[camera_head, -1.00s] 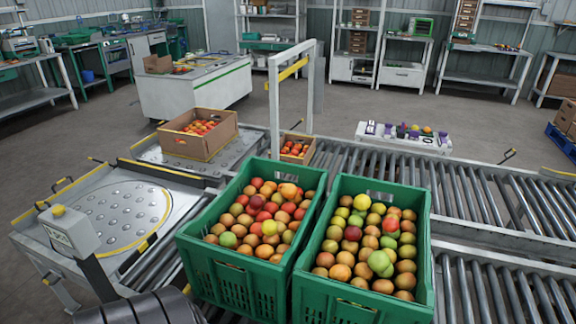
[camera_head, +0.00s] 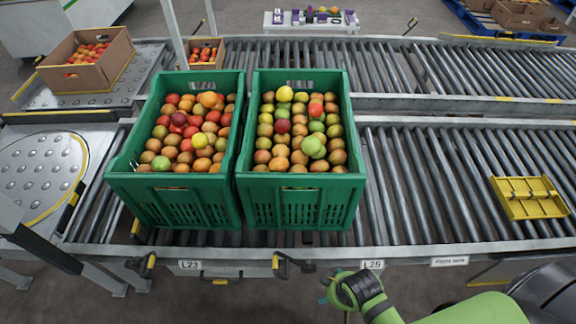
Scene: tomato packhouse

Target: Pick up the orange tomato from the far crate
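Two green crates stand side by side on the near roller conveyor, the left crate (camera_head: 190,208) and the right crate (camera_head: 300,207), both full of tomatoes. In the left crate a large orange tomato (camera_head: 208,99) lies at the back among red, brown and orange ones. The right crate holds mostly brownish-orange and green fruit, with a yellow tomato (camera_head: 285,94) and a red-orange one (camera_head: 315,109) near its back. Which crate is the far one is unclear. My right gripper (camera_head: 334,290) is low in front of the conveyor, below the right crate; its fingers are too small to read. My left gripper is not in view.
A yellow tray (camera_head: 528,200) lies on the rollers at the right. Free rollers (camera_head: 430,180) lie between it and the crates. Behind, a cardboard box of tomatoes (camera_head: 85,78) and a smaller one (camera_head: 204,66) stand at the left. The conveyor's front rail (camera_head: 330,254) runs before my gripper.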

